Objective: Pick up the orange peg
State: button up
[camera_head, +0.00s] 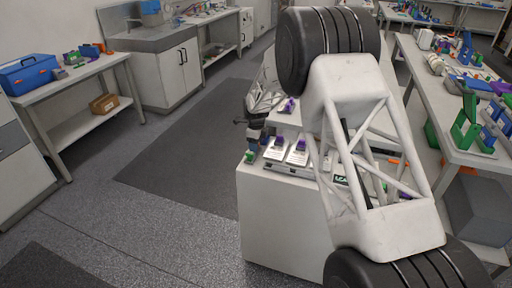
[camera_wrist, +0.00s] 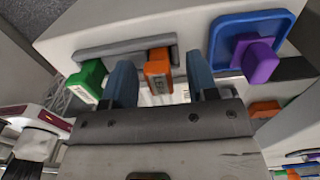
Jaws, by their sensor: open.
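The orange peg (camera_wrist: 158,72) is a block with a dark marking on its near face. In the wrist view it stands at a grey bar-shaped holder (camera_wrist: 115,48) on a white surface. My gripper (camera_wrist: 160,66) is open, with one blue-grey finger to the left of the peg and one to the right. Gaps show between the peg and both fingers. I cannot tell how deep the fingertips reach past the peg. In the head view my arm covers much of the bench, and I cannot make out the peg there.
A green block (camera_wrist: 90,76) stands just left of the left finger. A purple peg (camera_wrist: 260,62) in a blue frame (camera_wrist: 222,30) is close on the right. Another orange piece (camera_wrist: 264,108) lies farther right. White-and-purple devices (camera_head: 298,153) sit on the white cabinet (camera_head: 285,215).

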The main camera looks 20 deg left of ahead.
grip_shut()
jog(key=shift+r, duration=0.15)
jog(key=shift+r, duration=1.4)
jog(key=shift+s+d+r, duration=0.15)
jog(key=shift+s+r, duration=0.1)
jog(key=s+d, duration=0.2)
jog(key=s, duration=0.2)
jog(key=s+d+r, duration=0.1)
jog(key=s+d, duration=0.2)
jog(key=s, duration=0.1)
jog(key=s+d, duration=0.3)
jog(key=s, duration=0.2)
jog(key=shift+s+r, duration=0.1)
jog(key=shift+r, duration=0.1)
